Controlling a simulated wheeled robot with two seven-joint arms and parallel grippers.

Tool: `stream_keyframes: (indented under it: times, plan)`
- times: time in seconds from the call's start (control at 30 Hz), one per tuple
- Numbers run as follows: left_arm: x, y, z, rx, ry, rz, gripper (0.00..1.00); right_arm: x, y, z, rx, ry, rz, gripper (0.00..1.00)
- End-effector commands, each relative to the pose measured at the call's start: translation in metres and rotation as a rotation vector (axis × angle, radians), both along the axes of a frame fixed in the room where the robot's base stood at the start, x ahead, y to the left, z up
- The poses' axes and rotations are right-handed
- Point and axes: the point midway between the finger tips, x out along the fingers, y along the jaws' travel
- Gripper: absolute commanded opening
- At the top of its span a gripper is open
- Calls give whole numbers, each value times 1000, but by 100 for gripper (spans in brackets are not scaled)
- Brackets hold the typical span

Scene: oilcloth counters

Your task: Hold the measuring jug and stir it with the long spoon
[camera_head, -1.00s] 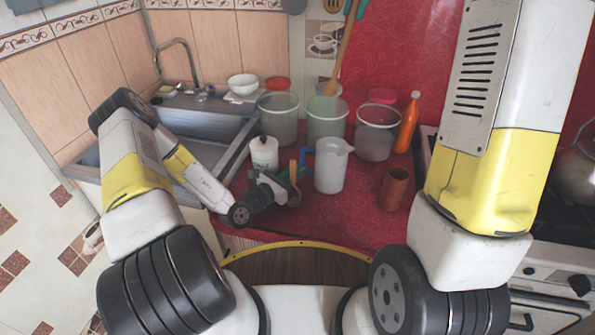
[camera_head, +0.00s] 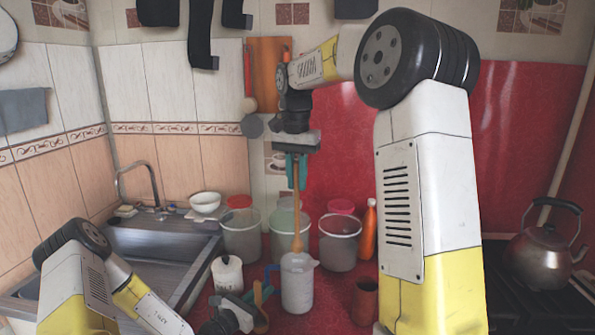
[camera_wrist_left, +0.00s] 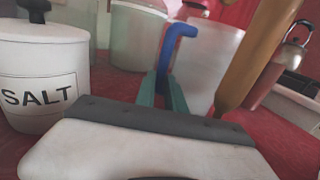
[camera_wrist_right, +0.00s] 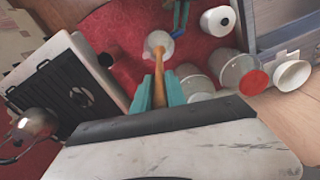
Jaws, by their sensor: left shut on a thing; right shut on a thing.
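The white measuring jug (camera_head: 297,288) stands upright on the red counter, its blue handle (camera_wrist_left: 172,48) towards my left gripper. My left gripper (camera_head: 266,292) is low beside the jug; the left wrist view shows its teal fingers (camera_wrist_left: 163,92) shut on that handle. My right gripper (camera_head: 296,170) is high above the jug, shut on the upper part of the long wooden spoon (camera_head: 297,215). The spoon hangs nearly upright, its wide end at the jug's mouth. The right wrist view shows the spoon (camera_wrist_right: 159,75) lined up over the jug (camera_wrist_right: 152,38); how far it dips in is unclear.
A salt canister (camera_head: 227,273) stands left of the jug. Several large tubs, one a clear tub (camera_head: 339,250), stand close behind. An orange bottle (camera_head: 368,232) and a brown cup (camera_head: 365,300) are to the right. A kettle (camera_head: 541,257) sits on the stove; the sink (camera_head: 155,240) is left.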

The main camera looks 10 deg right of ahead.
Motion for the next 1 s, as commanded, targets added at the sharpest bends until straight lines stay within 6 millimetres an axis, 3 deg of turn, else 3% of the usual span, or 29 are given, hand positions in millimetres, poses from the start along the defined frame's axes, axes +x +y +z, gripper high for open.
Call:
stream_keyframes:
  times: [1.0]
  plan:
    - [0, 0, -1, 3, 2, 1, 0, 0, 0, -92, 0, 2, 0, 0]
